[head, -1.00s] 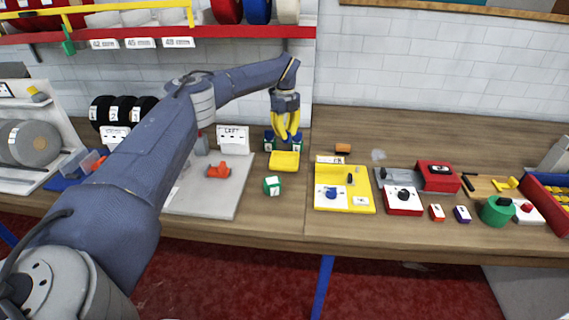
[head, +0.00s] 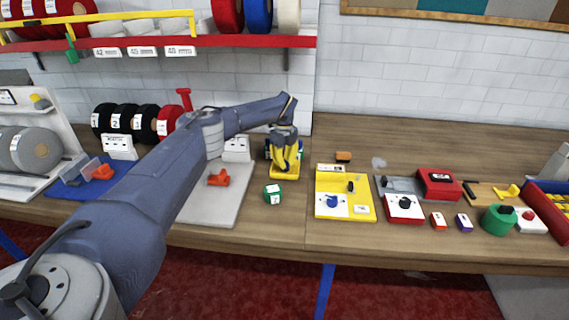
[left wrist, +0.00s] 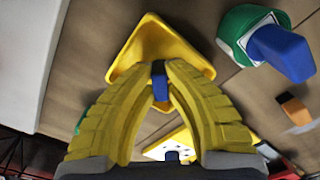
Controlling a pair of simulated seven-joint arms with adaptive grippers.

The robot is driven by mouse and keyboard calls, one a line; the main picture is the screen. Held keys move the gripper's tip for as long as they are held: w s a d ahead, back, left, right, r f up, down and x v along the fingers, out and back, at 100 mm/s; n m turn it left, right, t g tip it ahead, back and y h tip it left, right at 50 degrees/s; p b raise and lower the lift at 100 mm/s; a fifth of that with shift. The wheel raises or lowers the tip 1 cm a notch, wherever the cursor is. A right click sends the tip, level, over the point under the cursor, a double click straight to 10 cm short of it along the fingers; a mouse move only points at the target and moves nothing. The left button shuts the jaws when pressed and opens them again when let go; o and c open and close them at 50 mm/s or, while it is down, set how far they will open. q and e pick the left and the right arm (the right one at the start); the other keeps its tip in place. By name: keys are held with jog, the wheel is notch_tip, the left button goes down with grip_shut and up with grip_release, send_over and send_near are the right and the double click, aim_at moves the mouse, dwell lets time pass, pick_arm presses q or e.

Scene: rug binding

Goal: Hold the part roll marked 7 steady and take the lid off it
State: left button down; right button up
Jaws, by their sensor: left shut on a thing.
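The part roll marked 7 (head: 273,197) is a small green roll with a white number label. It stands on the bench in front of the yellow tray (head: 284,177), with no blue piece visible on top. My left gripper (head: 286,171) is low over the tray, away from the roll. In the left wrist view its yellow fingers (left wrist: 160,88) are shut on a small blue piece (left wrist: 160,88), mostly hidden; I cannot tell surely whether it is the lid. The tray shows behind it (left wrist: 150,48). My right gripper is out of view.
Another green roll (left wrist: 240,28) with a blue block (left wrist: 282,52) on it stands beside the tray. A grey board with an orange piece (head: 218,178) lies to the left. A yellow panel (head: 361,207) with a knob lies to the right.

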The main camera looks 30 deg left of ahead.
pick_arm(q)
jog(key=shift+f, duration=0.25)
jog(key=c, duration=1.5)
grip_release()
jog(key=shift+r, duration=0.1)
